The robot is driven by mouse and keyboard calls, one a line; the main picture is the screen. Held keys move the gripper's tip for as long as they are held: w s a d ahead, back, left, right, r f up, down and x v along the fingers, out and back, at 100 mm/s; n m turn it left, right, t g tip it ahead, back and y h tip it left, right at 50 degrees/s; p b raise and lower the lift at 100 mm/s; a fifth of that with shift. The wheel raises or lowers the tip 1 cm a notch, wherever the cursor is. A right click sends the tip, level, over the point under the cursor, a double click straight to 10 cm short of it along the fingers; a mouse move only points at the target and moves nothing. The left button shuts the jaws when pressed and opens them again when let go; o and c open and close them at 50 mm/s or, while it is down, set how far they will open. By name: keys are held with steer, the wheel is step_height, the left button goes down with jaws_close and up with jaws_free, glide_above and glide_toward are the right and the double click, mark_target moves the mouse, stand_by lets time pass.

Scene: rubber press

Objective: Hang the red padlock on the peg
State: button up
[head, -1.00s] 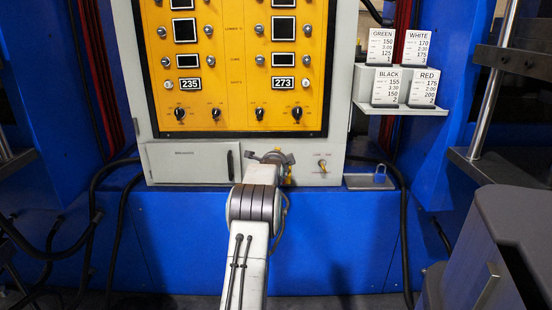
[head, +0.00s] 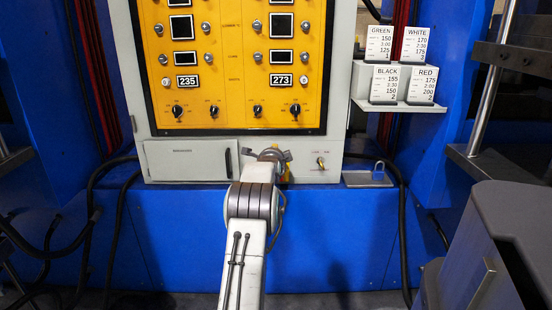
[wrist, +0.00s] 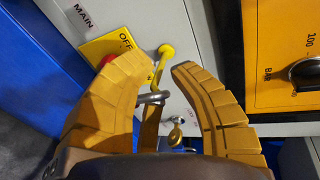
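My gripper (wrist: 152,66) is at the lower part of the control cabinet, with its two tan fingers apart. Between the fingers in the wrist view are a short grey metal bar (wrist: 152,98) and a tan strip; I cannot tell what they belong to. A yellow peg-like piece (wrist: 165,51) sticks out from the cabinet just beyond the fingertips. A red part (wrist: 106,61) on a yellow plate marked OFF is partly hidden behind the left finger. In the head view my gripper (head: 274,155) is small and partly hidden by my arm. I cannot make out a red padlock for certain.
A yellow toggle (head: 320,162) sits right of my gripper. Black cables hang on both sides.

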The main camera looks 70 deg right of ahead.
steer(key=o, duration=0.6)
steer(key=shift+w+a, duration=0.1)
steer(key=shift+w, duration=0.3)
steer(key=shift+s+d+f, duration=0.15)
steer(key=shift+d+f, duration=0.05)
steer(key=shift+f, duration=0.05)
steer(key=shift+a, duration=0.1)
steer(key=shift+v, duration=5.9)
steer(key=shift+r, duration=0.1)
